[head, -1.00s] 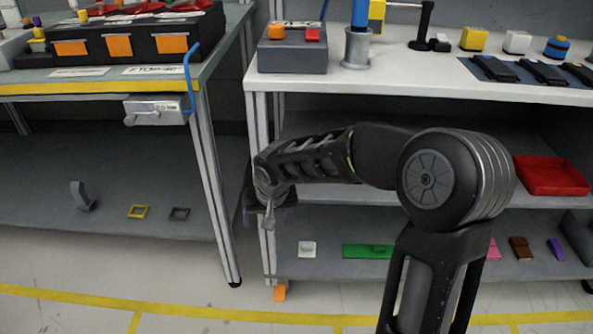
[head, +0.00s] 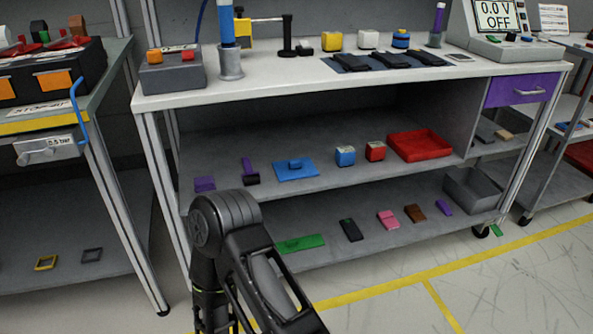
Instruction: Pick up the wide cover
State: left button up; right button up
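Two flat plates could be the wide cover, and I cannot tell which. A blue plate (head: 292,171) with a small raised block on top lies on the middle shelf, left of centre. A long green plate (head: 302,243) lies on the lower shelf, its left end close behind my arm in the picture. One black arm of mine rises at the bottom, left of centre, and bends at a round joint. No gripper fingers show in the head view.
On the middle shelf are purple pieces, a blue block (head: 345,156), a red block (head: 375,152) and a red tray (head: 419,146). The lower shelf holds several small coloured pieces and a grey bin (head: 472,193).

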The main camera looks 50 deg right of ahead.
aim_at(287, 169)
jog(key=z, duration=1.65)
jog(key=i+j+z, duration=0.1)
jog(key=z, duration=0.2)
jog(key=i+j, duration=0.15)
jog(key=i, duration=0.25)
